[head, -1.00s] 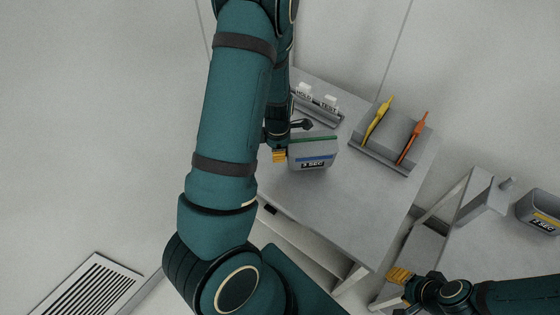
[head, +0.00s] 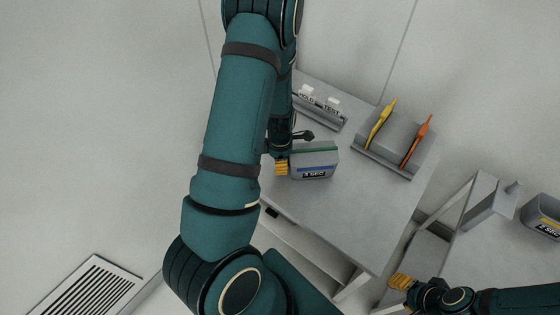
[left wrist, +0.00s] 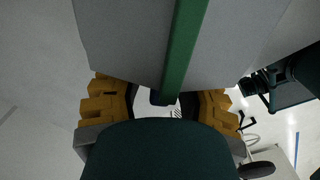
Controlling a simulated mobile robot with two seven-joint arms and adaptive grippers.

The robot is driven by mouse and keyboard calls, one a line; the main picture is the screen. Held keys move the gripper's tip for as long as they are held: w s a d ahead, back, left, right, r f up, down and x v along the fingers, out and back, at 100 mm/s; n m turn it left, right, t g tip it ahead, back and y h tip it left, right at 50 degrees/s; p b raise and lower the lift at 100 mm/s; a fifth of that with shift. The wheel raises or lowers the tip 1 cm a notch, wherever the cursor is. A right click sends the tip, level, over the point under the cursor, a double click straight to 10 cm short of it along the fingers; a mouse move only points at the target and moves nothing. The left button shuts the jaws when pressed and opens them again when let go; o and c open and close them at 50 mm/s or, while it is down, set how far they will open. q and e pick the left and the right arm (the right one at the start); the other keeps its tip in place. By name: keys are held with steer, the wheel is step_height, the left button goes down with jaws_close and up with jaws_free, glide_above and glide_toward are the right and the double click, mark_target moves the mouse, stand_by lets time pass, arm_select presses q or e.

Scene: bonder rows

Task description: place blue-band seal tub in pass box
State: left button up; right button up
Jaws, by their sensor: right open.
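The blue-band seal tub (head: 318,162) is a grey box with a green stripe on top, a blue band and a "3 SEC" label. It is over the grey bench in the head view. My left gripper (head: 281,166) has its yellow fingers at the tub's left end and is shut on it. In the left wrist view the tub (left wrist: 125,45) fills the top and hides part of the fingers. My right gripper (head: 400,282) is open and empty at the lower right. I cannot make out a pass box for sure.
The bench (head: 350,215) has a HOLD/TEST sign rack (head: 320,112) and a grey holder (head: 388,140) with yellow and orange tools at its back. A yellow-band tub (head: 543,214) stands on the right surface, near a grey block (head: 482,197). The bench front is clear.

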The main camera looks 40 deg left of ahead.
arm_select(q)
steer(key=shift+r, duration=0.1)
